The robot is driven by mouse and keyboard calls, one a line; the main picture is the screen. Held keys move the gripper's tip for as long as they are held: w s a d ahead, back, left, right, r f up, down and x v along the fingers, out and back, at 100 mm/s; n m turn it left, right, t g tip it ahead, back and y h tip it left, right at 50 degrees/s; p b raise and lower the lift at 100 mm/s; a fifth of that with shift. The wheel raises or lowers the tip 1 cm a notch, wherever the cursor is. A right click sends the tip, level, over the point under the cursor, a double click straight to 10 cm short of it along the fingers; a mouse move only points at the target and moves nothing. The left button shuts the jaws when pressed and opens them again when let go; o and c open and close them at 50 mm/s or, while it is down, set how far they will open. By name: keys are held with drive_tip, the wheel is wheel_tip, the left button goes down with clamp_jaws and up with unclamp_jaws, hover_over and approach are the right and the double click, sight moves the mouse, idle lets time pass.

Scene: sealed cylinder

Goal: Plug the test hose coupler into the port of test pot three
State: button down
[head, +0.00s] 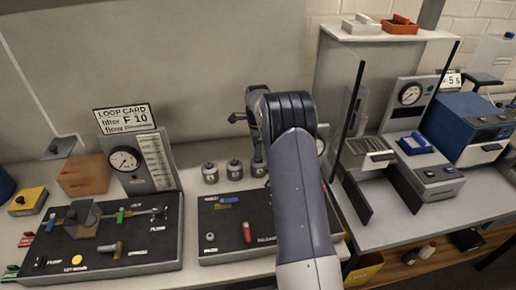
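A row of small grey pots with dark tops stands behind the right black panel: the left pot (210,173), the middle pot (234,170) and the right pot (258,168). I cannot read any numbers on them. My gripper (258,157) points down just above or at the right pot; whether it touches is unclear. The fingers are too small and partly hidden to show whether they are open or hold anything. I cannot make out the hose coupler or the pot ports. My arm hides the area to the right of the right pot.
The right black panel (222,243) carries a red part (247,232) and a blue part (228,200). A left panel (110,247) has valves, with a gauge (125,159) and loop card (125,118) behind. Right of my arm stand clear upright plates and a blue machine (465,125).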

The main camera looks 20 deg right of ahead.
drive_tip(key=c, duration=1.1)
unclamp_jaws()
wheel_tip(320, 180, up, 11)
drive_tip(key=b, duration=0.1)
drive_tip(key=shift+b, duration=0.4)
drive_tip(key=shift+f, duration=0.15)
wheel_tip(320, 180, down, 11)
drive_tip(key=shift+r+p, duration=0.1)
drive_tip(key=shift+p, duration=0.8)
drive_tip(key=shift+r, duration=0.1)
